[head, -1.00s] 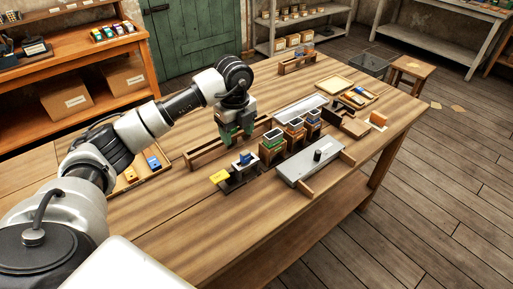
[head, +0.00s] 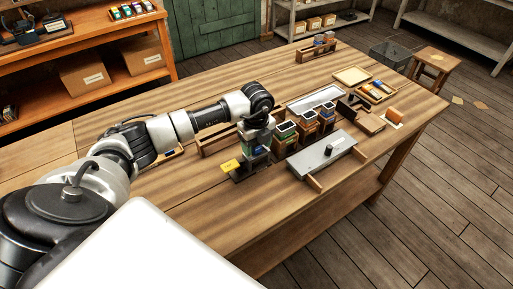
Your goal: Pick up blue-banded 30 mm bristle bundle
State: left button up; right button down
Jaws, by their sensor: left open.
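My left gripper (head: 257,150) points down over the small dark stand (head: 250,174) with a yellow tag (head: 231,166), near the middle of the table. It is open. The gripper hides the stand's upper part, so I cannot see the blue piece there or tell whether it is between the fingers. I cannot make out which bristle bundle is the 30 mm one. My right gripper is not in view.
A grey plate with a black knob (head: 340,145) lies right of the bins. A white tray (head: 316,100), a wooden tray of small pieces (head: 376,92) and a rack (head: 316,50) are farther back. The table's front (head: 225,215) is clear.

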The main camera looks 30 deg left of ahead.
pick_arm(q)
jog(key=shift+f, duration=0.45)
jog(key=shift+c, duration=0.2)
jog(key=c, duration=0.9)
jog(key=shift+c, duration=0.2)
jog(key=shift+r, duration=0.15)
